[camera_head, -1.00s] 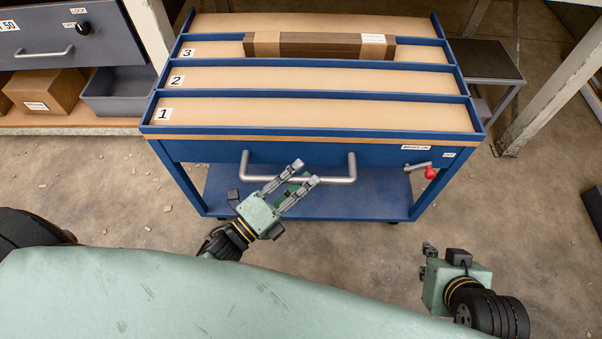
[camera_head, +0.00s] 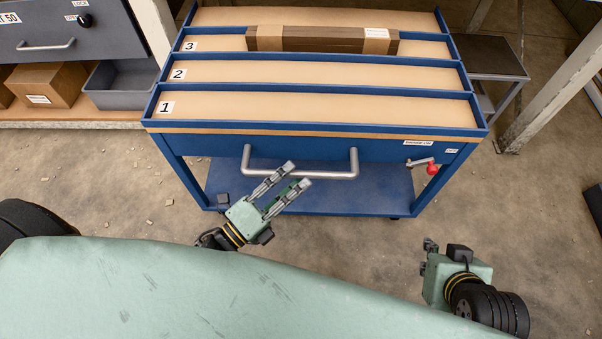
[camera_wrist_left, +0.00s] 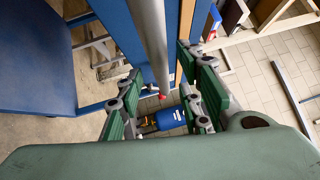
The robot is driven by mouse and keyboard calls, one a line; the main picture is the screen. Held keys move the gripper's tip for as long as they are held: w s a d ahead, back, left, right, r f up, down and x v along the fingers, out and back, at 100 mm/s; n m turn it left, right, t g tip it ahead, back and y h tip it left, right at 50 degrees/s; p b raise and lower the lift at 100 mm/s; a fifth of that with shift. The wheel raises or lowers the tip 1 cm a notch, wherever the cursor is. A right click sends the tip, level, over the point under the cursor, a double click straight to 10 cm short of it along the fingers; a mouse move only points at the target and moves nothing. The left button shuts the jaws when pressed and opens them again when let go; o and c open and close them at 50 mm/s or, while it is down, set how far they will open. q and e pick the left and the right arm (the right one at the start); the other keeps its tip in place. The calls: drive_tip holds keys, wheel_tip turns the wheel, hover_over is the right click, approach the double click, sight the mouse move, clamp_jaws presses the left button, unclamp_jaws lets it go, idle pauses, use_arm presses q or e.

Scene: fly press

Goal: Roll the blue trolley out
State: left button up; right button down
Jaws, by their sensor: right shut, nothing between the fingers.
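The blue trolley (camera_head: 300,144) stands ahead of me, with trays numbered 1, 2 and 3 on top and a lower blue shelf (camera_head: 345,200). Its grey bar handle (camera_head: 333,175) sticks out of the front. My left gripper (camera_head: 293,173) is open at the handle, its fingers overlapping the bar in the head view. In the left wrist view the handle (camera_wrist_left: 150,40) runs between the open fingers, not visibly gripped. A brake lever with a red knob (camera_head: 432,169) sits at the trolley's front right, below a BRAKE ON label. My right gripper (camera_head: 427,257) is shut and empty, low at the right.
A grey drawer unit (camera_head: 75,35) with a box (camera_head: 45,84) and a grey bin (camera_head: 120,88) stands left. A pale post (camera_head: 560,90) and a dark side table (camera_head: 478,60) stand right.

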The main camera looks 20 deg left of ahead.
use_arm(q)
drive_tip(key=v, duration=0.8)
drive_tip(key=shift+s, duration=0.3)
drive_tip(key=shift+a, duration=0.15)
